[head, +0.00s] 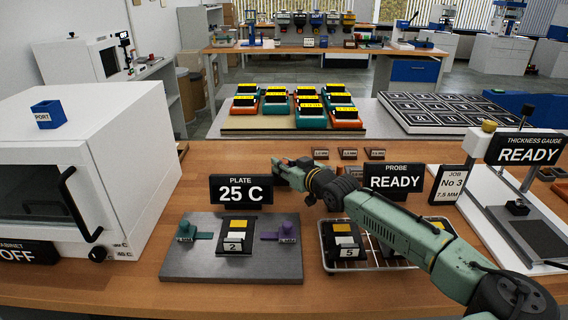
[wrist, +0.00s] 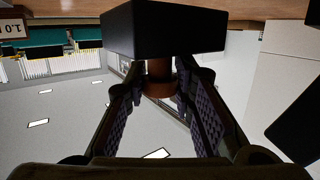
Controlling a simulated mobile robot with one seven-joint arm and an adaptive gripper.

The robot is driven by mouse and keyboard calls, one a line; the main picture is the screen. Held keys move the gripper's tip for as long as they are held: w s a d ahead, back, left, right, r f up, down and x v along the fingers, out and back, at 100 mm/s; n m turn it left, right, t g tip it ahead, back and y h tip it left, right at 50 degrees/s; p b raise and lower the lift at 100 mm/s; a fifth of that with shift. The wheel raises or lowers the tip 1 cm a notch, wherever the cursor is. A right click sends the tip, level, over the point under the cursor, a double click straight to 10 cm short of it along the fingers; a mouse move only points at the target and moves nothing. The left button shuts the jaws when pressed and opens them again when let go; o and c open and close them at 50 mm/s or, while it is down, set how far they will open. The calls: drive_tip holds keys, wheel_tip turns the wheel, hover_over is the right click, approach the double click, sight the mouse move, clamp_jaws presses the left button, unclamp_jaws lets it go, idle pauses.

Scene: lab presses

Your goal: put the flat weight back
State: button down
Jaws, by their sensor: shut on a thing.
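My gripper (wrist: 160,85) is shut on a copper-brown cylindrical knob (wrist: 159,72), between its two purple ridged pads in the wrist view. A black block (wrist: 165,32) lies against this knob and looks like the flat weight's body, though its label and full shape do not show. In the head view my gripper (head: 283,172) is above the bench, behind and right of the PLATE 25 C sign (head: 241,190). The held weight cannot be made out clearly there. Its contact with the bench cannot be told.
A grey metal plate (head: 195,267) holds pad 2 (head: 235,242) between teal and purple clamps. A wire rack (head: 335,267) with pad 5 stands under my arm. The PROBE sign (head: 393,180) is right of my gripper. A white cabinet (head: 85,150) stands left.

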drive_tip(key=c, duration=1.8)
unclamp_jaws()
drive_tip(key=shift+f, duration=0.25)
drive_tip(key=o, duration=0.4)
drive_tip(key=shift+o, duration=0.2)
drive_tip(key=shift+r, duration=0.1)
drive_tip(key=shift+r, duration=0.2)
drive_tip(key=b+v, duration=0.2)
drive_tip(key=v, duration=1)
drive_tip(key=shift+r+b, duration=0.35)
drive_tip(key=shift+s+f, duration=0.1)
drive_tip(key=shift+s, duration=0.1)
